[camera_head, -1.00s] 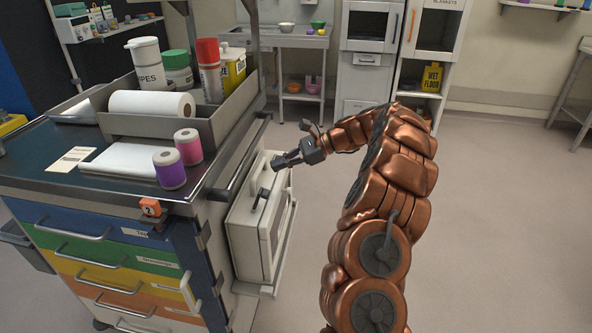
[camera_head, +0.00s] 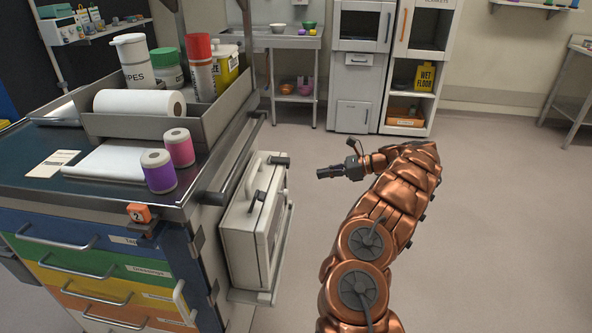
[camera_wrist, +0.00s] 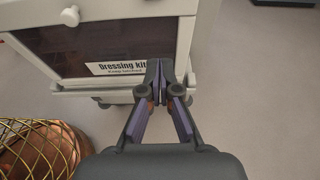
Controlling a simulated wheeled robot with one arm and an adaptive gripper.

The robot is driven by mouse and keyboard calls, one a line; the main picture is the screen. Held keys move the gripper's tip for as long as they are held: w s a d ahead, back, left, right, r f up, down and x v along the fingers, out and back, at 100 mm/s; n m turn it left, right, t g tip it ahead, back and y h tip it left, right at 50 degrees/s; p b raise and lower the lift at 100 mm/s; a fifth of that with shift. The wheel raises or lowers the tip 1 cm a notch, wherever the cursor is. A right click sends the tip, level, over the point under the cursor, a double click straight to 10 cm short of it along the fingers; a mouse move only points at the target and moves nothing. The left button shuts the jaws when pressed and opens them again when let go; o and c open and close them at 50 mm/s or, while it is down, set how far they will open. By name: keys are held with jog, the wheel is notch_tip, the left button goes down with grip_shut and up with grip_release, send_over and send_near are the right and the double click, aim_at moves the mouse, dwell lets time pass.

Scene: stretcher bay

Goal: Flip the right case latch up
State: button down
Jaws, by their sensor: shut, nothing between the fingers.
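The pale case (camera_head: 240,245), labelled "Dressing kit" in the wrist view (camera_wrist: 120,68), stands upright on a side shelf of the cart. Two dark latches lie on its top, either side of its pale handle (camera_head: 262,180): a far one (camera_head: 279,160) at the back and a near one (camera_head: 257,200) at the front. The far latch looks raised or sticking out, but its exact angle is too small to tell. My gripper (camera_head: 320,173) is shut and empty, to the right of the case and apart from it. In the wrist view, its fingertips (camera_wrist: 166,68) overlap the case's lower edge.
The cart (camera_head: 70,225) with coloured drawers fills the left. A grey rail (camera_head: 238,160) runs along its side above the case. Wipes, rolls and bottles stand on the cart top. Open floor (camera_head: 490,230) lies to the right. Cabinets (camera_head: 357,75) stand at the back.

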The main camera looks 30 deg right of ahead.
aim_at(285, 170)
jog(key=shift+a, duration=0.1)
jog(key=x, duration=1)
notch_tip(285, 170, up, 4)
jog(key=shift+p, duration=0.6)
jog(key=shift+r+p, duration=0.15)
jog(key=shift+p, duration=0.15)
